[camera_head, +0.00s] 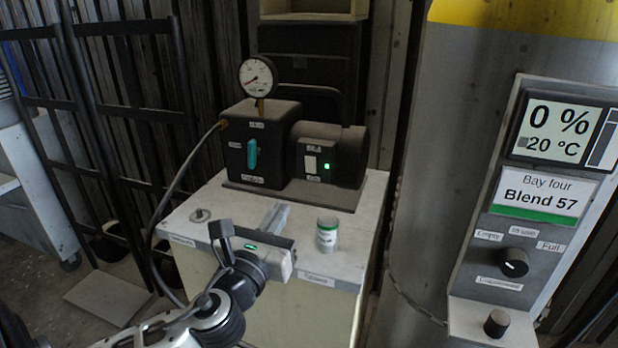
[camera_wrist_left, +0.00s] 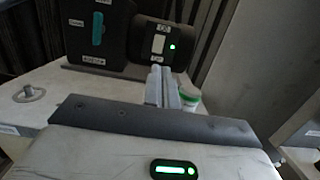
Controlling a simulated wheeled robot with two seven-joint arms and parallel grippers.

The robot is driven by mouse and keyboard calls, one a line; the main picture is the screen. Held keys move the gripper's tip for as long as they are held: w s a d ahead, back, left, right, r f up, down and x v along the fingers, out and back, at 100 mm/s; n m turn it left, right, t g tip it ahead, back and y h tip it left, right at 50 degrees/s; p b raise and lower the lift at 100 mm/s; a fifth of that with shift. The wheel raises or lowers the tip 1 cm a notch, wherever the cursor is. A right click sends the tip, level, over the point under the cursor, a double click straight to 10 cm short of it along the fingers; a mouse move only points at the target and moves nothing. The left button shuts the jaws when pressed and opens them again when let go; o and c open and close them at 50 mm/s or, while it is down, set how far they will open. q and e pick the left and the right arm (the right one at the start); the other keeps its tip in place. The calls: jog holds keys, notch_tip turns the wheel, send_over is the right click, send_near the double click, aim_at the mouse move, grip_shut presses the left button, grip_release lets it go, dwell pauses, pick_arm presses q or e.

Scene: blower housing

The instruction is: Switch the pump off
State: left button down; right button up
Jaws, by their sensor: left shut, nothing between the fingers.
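The black pump (camera_head: 298,153) stands on a white cabinet top, with a round dial gauge (camera_head: 258,77) on top of it. Its front bears a pale rocker switch (camera_head: 310,163) beside a lit green lamp (camera_head: 327,166), and a teal lever (camera_head: 252,154) to the left. In the left wrist view the switch (camera_wrist_left: 158,44) and the lamp (camera_wrist_left: 172,46) show beyond the fingers. My left gripper (camera_head: 280,212) is shut and empty, in front of the pump and below the switch, apart from it. Its fingertips (camera_wrist_left: 159,72) point at the pump's front. My right gripper is out of view.
On the cabinet top (camera_head: 350,225) stand a small white-and-green jar (camera_head: 327,233), right of my left gripper, and a round metal fitting (camera_head: 201,215) at left. A hose (camera_head: 172,190) hangs from the pump's left side. A large tank (camera_head: 455,130) with a control panel (camera_head: 540,190) stands at right.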

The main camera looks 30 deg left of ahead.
aim_at(311, 161)
pick_arm(q)
jog(key=x, duration=1.3)
jog(key=shift+w+r, duration=0.1)
jog(key=shift+w, duration=0.4)
